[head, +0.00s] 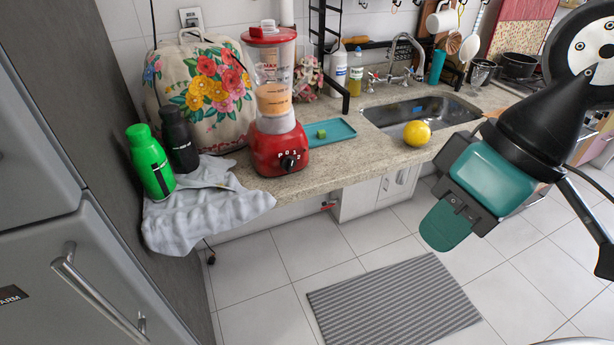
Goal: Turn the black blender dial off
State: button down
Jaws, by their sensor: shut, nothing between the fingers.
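The red blender (274,110) stands upright on the counter, left of the sink. Its clear jar has a red lid and holds something orange. The black dial (288,162) is on the front of the red base, with white markings above it. The dial's exact setting is too small to tell. My gripper (445,226) is at the right, in the air in front of the counter and well apart from the blender. It is shut and empty.
A teal tray (330,133) with a green piece lies right of the blender. A lemon-yellow fruit (417,133) sits by the sink (420,110). Green (151,162) and black (179,140) bottles stand left on a grey cloth (205,205). The floor before the counter has a striped mat (395,305).

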aim_at(288, 162)
jog(key=z, duration=0.25)
jog(key=i, duration=1)
jog(key=u, duration=0.35)
